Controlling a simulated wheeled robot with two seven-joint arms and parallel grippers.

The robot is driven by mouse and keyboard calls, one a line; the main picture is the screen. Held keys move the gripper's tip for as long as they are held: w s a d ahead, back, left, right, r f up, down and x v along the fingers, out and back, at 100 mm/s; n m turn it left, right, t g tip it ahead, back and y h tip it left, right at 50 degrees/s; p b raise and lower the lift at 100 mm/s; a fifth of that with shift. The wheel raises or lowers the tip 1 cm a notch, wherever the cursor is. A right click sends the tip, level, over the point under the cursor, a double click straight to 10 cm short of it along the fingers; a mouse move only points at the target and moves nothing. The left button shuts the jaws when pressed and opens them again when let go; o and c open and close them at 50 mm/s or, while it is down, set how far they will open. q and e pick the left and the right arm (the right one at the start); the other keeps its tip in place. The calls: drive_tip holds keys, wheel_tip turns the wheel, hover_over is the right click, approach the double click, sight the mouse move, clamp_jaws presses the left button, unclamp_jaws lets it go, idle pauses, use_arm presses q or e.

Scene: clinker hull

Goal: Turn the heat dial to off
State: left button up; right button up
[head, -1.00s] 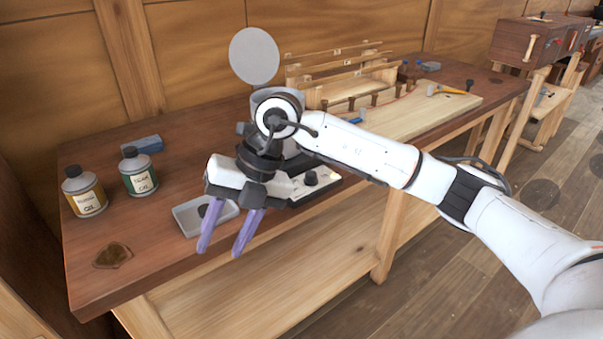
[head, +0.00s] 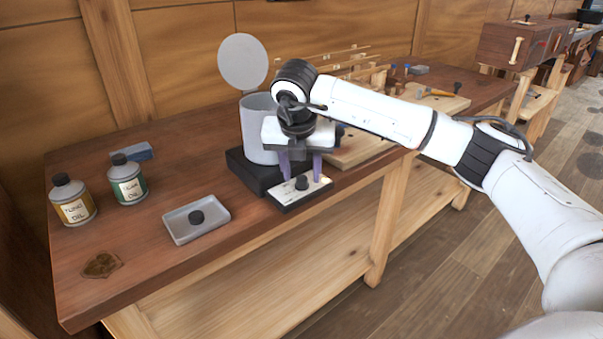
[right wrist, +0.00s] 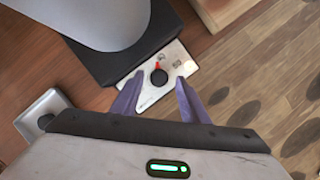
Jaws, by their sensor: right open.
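The heat dial (head: 302,182) is a small black knob on a pale panel (head: 312,192) at the front of a black heater base (head: 250,171). In the right wrist view the dial (right wrist: 159,77) has a red mark at its upper edge, near a small symbol on the panel. My right gripper (head: 302,177) is open, pointing down, with its purple fingers on either side of the dial in the head view. In the right wrist view the fingertips (right wrist: 157,84) spread to both sides of the dial; contact cannot be told. My left gripper is not in view.
A grey pot (head: 258,130) with its round lid (head: 243,61) raised stands on the heater. The bench front is clear.

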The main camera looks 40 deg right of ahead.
drive_tip(key=shift+w+d+f, duration=0.15)
drive_tip(key=shift+w+f, duration=0.05)
drive_tip(key=shift+f, duration=0.4)
clamp_jaws()
